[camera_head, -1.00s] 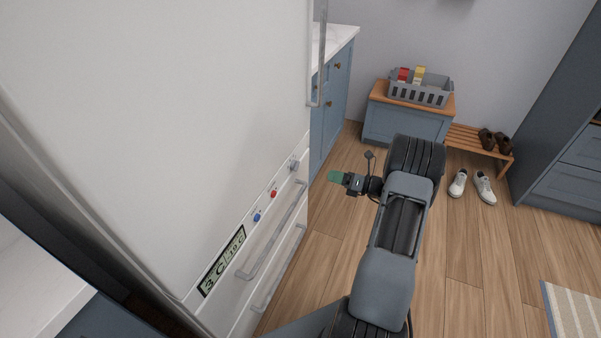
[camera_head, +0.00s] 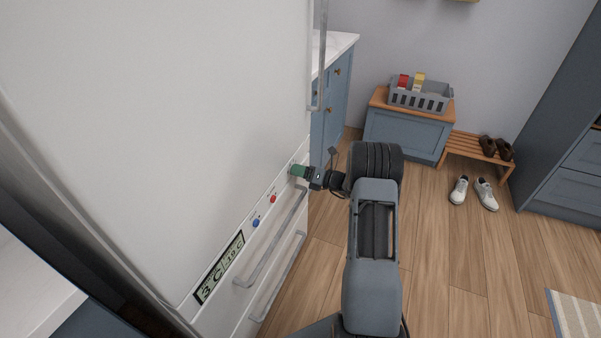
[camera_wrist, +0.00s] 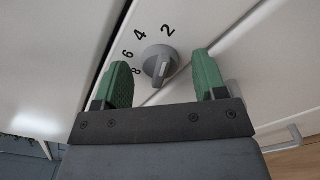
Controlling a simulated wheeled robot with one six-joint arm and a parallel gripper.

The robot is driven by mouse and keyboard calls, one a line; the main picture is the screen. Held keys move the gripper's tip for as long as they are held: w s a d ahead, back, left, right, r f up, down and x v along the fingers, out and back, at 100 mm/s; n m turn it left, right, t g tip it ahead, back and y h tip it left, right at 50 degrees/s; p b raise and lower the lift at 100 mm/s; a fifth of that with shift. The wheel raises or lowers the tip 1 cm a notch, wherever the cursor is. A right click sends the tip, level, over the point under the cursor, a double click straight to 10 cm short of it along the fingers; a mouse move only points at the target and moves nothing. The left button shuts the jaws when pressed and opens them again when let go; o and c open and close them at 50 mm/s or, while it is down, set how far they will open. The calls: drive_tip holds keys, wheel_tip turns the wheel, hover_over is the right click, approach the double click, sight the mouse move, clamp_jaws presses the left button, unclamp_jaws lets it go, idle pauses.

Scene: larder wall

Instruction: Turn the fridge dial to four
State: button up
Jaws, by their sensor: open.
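In the head view my gripper (camera_head: 299,171) is at the fridge front and hides the dial.
On the fridge (camera_head: 180,110) panel are a red button (camera_head: 273,198), a blue button (camera_head: 256,223) and a display (camera_head: 219,267) reading 3 C and 19 C. Drawer handles (camera_head: 272,240) stick out below. A blue cabinet (camera_head: 336,95) stands behind. The wooden floor (camera_head: 440,260) at right is mostly clear.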

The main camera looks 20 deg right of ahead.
drive_tip(key=shift+c, duration=0.2)
drive_tip(key=c, duration=0.9)
drive_tip(key=shift+a+n+b, duration=0.1)
drive_tip(key=shift+n+b, duration=2)
drive_tip(key=shift+n, duration=2.5)
drive_tip(key=o, duration=0.9)
